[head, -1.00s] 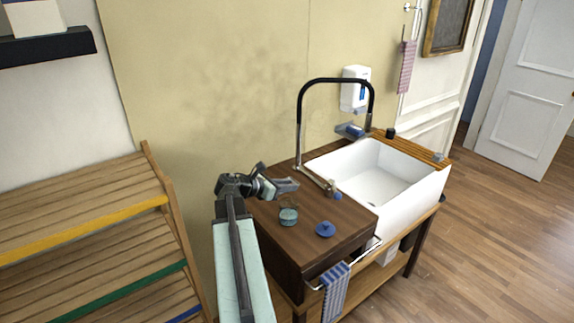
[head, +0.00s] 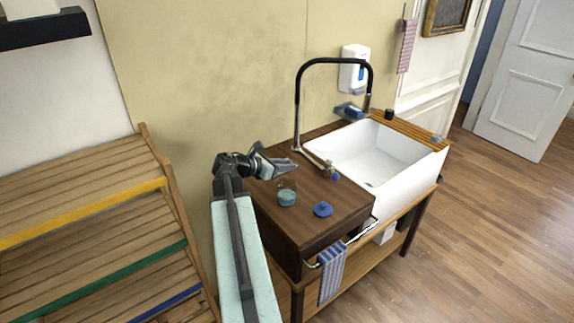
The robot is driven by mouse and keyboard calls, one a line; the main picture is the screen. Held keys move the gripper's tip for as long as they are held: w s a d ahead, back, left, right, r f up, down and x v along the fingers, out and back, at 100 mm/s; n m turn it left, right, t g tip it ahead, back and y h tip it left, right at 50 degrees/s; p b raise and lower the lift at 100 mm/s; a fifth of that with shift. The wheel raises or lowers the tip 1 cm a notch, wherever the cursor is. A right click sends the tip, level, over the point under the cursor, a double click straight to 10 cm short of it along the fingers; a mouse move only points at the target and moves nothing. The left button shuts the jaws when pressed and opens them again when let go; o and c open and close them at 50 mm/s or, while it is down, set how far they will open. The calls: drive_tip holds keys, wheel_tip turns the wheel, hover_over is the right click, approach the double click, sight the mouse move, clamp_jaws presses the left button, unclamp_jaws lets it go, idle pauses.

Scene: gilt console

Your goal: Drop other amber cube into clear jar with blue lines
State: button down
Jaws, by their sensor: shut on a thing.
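The clear jar (head: 287,198) stands upright on the dark wooden top left of the sink. Its lower part looks blue-green; the lines and contents are too small to tell. My gripper (head: 287,166) is just behind and above the jar in the picture, fingers pointing right. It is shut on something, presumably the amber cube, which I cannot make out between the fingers. No other amber cube is clear to me. Whether the gripper is directly over the jar mouth cannot be told.
A round blue lid-like disc (head: 323,209) lies right of the jar. A black-necked faucet (head: 297,110) and white sink (head: 372,165) stand to the right. A striped towel (head: 332,274) hangs in front. A slatted wooden shelf (head: 80,190) stands at the left.

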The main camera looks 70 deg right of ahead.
drive_tip(key=c, duration=1.2)
unclamp_jaws()
drive_tip(key=shift+a, duration=0.1)
drive_tip(key=p+v, duration=0.3)
drive_tip(key=v, duration=0.4)
drive_tip(key=shift+w+a, duration=0.2)
drive_tip(key=shift+a, duration=0.05)
